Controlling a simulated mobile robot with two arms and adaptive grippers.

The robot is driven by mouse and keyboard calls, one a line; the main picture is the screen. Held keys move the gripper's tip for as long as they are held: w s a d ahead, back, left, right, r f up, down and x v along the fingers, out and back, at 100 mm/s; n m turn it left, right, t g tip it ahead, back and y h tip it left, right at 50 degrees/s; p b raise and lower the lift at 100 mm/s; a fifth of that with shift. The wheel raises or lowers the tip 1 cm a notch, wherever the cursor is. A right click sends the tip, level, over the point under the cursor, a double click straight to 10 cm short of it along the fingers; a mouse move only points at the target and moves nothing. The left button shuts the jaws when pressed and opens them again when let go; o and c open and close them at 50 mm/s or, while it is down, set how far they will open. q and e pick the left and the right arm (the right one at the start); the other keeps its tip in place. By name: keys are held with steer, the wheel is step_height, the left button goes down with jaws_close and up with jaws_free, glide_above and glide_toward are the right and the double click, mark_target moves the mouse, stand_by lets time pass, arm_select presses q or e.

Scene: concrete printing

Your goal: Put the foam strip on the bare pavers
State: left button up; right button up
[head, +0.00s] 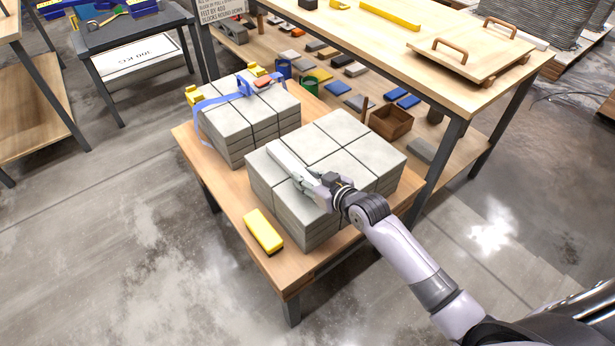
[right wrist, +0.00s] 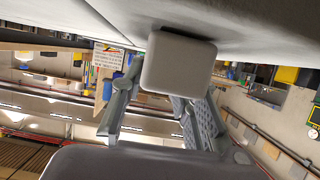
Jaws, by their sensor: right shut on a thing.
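The foam strip (head: 284,158) is a pale grey-white bar lying along the top of the bare pavers (head: 338,130), near their left side. The bare pavers are a grey block stack on the low wooden table, without strap. My right gripper (head: 308,184) is shut on the near end of the foam strip, low over the paver tops. In the right wrist view the blunt end of the strip (right wrist: 180,62) shows between the fingers, close against a pale grey surface. I cannot tell whether the strip rests fully on the pavers. My left gripper is out of view.
A second paver stack (head: 226,124) with a blue strap (head: 212,103) and yellow corner pieces stands behind left. A yellow block (head: 263,231) lies on the low table's (head: 215,185) front left. A higher workbench (head: 440,62) with a wooden handled board (head: 470,52) stands behind right.

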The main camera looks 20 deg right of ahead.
steer(key=o, duration=0.9)
steer(key=shift+o, duration=0.2)
steer(key=shift+r, duration=0.1)
steer(key=p+v, duration=0.1)
steer(key=v, duration=1.1)
